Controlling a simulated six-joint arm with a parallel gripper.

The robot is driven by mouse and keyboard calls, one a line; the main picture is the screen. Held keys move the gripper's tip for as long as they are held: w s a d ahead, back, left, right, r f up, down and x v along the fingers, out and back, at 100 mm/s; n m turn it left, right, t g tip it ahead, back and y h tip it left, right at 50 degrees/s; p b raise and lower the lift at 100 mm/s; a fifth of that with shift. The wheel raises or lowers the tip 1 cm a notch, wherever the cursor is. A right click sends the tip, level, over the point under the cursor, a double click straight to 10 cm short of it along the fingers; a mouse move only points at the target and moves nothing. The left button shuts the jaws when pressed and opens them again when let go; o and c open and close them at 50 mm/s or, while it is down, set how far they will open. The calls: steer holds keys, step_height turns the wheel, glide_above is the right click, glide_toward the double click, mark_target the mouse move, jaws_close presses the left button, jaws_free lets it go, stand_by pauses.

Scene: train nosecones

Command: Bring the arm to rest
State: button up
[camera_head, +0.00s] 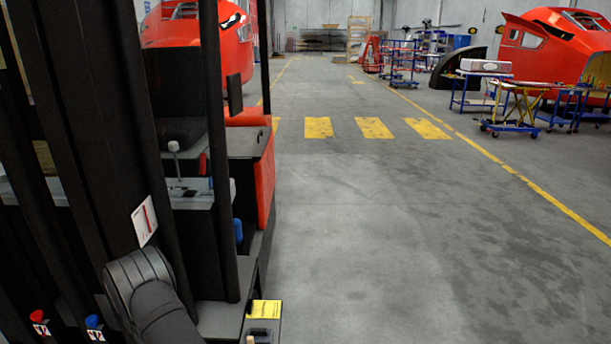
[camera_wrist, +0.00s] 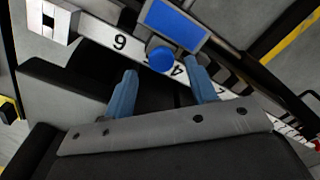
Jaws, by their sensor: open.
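My gripper (camera_wrist: 161,68) shows in the wrist view with its two blue fingers spread apart and nothing held between them. Beyond the fingertips is a pale strip with dark numerals (camera_wrist: 120,42), with a round blue knob (camera_wrist: 160,59) and a blue rectangular panel (camera_wrist: 176,20) on it. I cannot tell whether the fingers touch any of these. In the head view a dark rounded link of my arm (camera_head: 150,295) shows at the lower left; the gripper itself is not seen there.
Black uprights (camera_head: 95,130) and an orange-and-black vehicle body (camera_head: 262,180) fill the left of the head view. The grey floor (camera_head: 380,230) to the right is clear. Blue-framed trolleys (camera_head: 515,128) and a red nosecone (camera_head: 550,55) stand at the far right.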

step_height(320, 180, up, 14)
steer(key=f, duration=0.1)
step_height(320, 180, down, 16)
steer(key=shift+f, duration=0.1)
step_height(320, 180, up, 21)
steer(key=s+a+f+n+t, duration=0.1)
steer(key=s+f+n, duration=0.2)
steer(key=f+n, duration=0.3)
steer(key=s+a+f+n+t, duration=0.1)
steer(key=s+a+f+n, duration=0.1)
steer(key=f+n, duration=0.4)
steer(key=s+a+f+n+t+y, duration=0.1)
steer(key=s+a+f+n+t, duration=0.1)
steer(key=f+n, duration=0.4)
steer(key=shift+s+a+f, duration=0.15)
steer(key=shift+s+f, duration=0.7)
steer(key=shift+f, duration=0.6)
